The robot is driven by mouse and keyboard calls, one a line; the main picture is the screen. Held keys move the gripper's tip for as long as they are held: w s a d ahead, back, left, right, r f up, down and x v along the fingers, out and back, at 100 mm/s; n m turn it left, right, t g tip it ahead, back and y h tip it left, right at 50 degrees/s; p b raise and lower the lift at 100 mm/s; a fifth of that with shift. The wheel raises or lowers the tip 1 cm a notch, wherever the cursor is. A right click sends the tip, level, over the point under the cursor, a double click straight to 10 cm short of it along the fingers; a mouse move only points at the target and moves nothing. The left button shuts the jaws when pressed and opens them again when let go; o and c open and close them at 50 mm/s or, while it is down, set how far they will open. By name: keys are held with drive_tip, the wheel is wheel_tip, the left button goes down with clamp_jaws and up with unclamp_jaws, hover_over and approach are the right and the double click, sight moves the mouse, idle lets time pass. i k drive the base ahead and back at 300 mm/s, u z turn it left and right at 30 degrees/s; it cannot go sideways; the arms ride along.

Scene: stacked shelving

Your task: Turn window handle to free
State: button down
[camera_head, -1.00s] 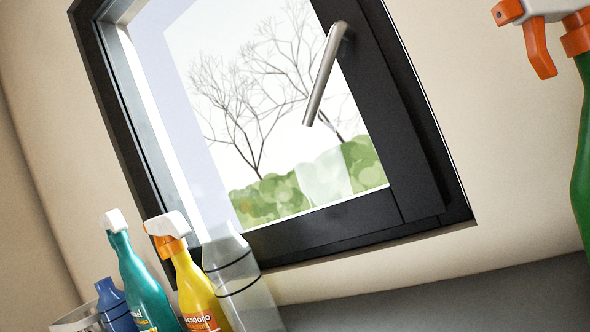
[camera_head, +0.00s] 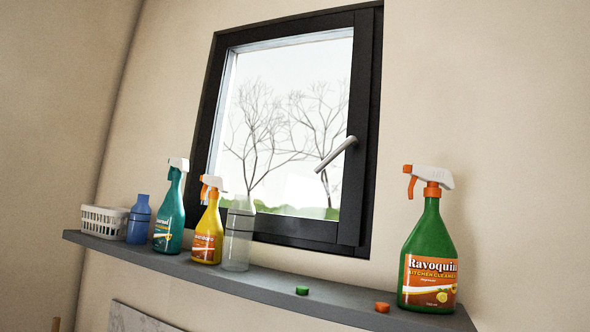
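The window (camera_head: 285,130) has a black frame and sits in the beige wall, with bare trees and green bushes seen through the glass. Its metal handle (camera_head: 337,154) is on the right side of the sash. The handle slants from its pivot at the upper right down to the lower left. The sash looks closed against the frame, though the tilted view makes a small gap hard to judge. My gripper is not in view, and nothing is seen touching the handle.
A grey shelf (camera_head: 262,283) runs below the window. It carries a white basket (camera_head: 104,221), blue bottle (camera_head: 139,220), teal spray bottle (camera_head: 170,212), yellow spray bottle (camera_head: 208,232), clear bottle (camera_head: 239,236), green cap (camera_head: 302,290), orange cap (camera_head: 382,307) and green spray bottle (camera_head: 429,260).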

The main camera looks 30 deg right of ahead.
sight(348, 142)
drive_tip(key=u, duration=0.7)
drive_tip(key=k, duration=0.9)
drive_tip(key=u, duration=0.2)
drive_tip(key=i, duration=1.2)
drive_tip(key=z, duration=1.4)
drive_tip(key=i, duration=0.65)
drive_tip(key=z, duration=0.45)
